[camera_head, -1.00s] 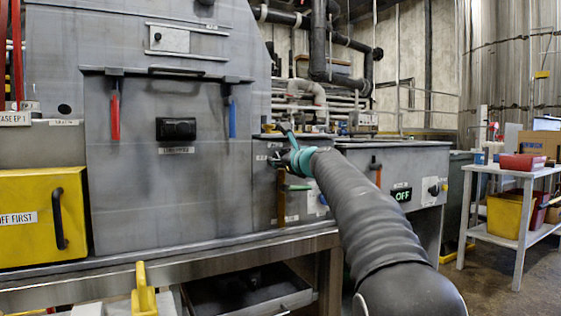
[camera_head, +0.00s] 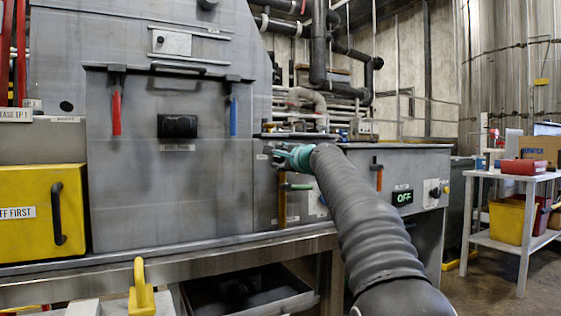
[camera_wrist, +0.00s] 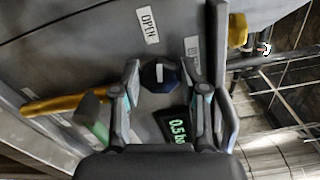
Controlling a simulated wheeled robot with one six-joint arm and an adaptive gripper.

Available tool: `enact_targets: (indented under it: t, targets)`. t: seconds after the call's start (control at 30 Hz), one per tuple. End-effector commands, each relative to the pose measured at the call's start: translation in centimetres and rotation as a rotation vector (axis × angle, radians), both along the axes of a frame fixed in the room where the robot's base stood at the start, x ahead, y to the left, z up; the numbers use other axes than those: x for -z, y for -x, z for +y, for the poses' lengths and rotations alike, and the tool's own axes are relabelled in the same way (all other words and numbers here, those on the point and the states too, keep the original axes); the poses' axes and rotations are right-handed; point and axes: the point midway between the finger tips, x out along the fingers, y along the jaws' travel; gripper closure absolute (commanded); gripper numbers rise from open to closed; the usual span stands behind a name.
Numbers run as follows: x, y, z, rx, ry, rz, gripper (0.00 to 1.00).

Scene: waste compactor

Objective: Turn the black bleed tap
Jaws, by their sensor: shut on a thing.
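The black bleed tap (camera_wrist: 160,75) is a dark round knob with a white mark, on the grey panel in the wrist view. My gripper (camera_wrist: 165,84) has a finger on each side of it and is shut on it. In the head view my gripper (camera_head: 286,157) is at the panel right of the big grey door, and it hides the tap. An "OPEN" label (camera_wrist: 148,25) is on the panel near the tap. A small display (camera_wrist: 178,127) reads "0.5 ba", its end hidden by a finger.
A yellow-orange bar (camera_wrist: 65,102) and a green handle (camera_wrist: 92,120) are close beside my gripper. Right of my arm are a red-orange lever (camera_head: 376,175) and a display reading "OFF" (camera_head: 404,197). A white trolley (camera_head: 480,240) stands at the right.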

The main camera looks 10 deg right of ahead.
Motion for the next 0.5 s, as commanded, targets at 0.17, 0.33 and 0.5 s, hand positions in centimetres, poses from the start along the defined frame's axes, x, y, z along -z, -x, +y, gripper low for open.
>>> enact_targets:
  t: [0.17,0.33,0.5]
  targets:
    - [0.04,0.00,0.00,0.000,0.063,-0.022,0.92]
    - [0.05,-0.01,-0.01,0.000,0.094,-0.031,0.92]
    - [0.04,-0.01,-0.01,0.000,0.102,-0.033,0.92]
